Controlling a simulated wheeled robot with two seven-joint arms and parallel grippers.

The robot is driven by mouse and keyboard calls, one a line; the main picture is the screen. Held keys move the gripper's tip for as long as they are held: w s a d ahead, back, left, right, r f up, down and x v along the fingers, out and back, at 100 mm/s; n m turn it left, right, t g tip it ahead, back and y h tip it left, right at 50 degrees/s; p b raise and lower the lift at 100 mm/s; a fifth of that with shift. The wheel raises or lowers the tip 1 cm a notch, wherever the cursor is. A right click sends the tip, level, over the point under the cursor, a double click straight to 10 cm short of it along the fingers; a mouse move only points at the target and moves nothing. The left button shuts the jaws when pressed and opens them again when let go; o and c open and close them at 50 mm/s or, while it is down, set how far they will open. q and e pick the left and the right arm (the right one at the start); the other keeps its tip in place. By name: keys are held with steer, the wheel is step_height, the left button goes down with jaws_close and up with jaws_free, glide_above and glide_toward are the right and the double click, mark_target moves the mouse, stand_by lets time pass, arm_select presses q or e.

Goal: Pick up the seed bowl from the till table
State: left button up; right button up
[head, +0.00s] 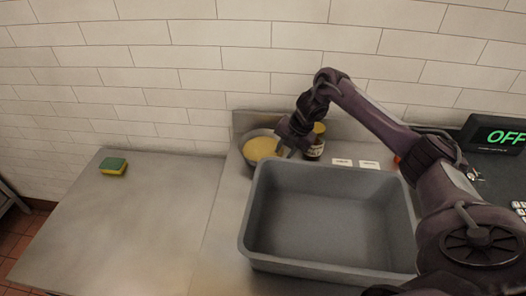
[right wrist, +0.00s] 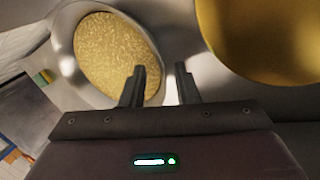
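The seed bowl (head: 263,149), a grey metal bowl filled with yellow seeds, stands on the metal table behind the grey bin's left corner. In the right wrist view, the bowl (right wrist: 68,62) fills the upper left. My right gripper (head: 285,150) is at the bowl's right side, pointing down. In the right wrist view, its two fingers (right wrist: 160,82) are apart; the left one overlaps the seeds and the right one lies outside them, with the bowl's rim seeming to pass between. Contact with the rim cannot be told. My left gripper is not in view.
A jar with a yellow lid (head: 319,129) stands just right of the gripper; its lid (right wrist: 268,35) looms close in the right wrist view. A large empty grey bin (head: 328,262) stands in front. A sponge (head: 113,166) lies on the otherwise clear left table. A tiled wall is behind.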

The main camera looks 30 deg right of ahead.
steer(key=shift+c, duration=0.5)
jaws_close()
stand_by(0.7)
steer(key=shift+w+r, duration=0.1)
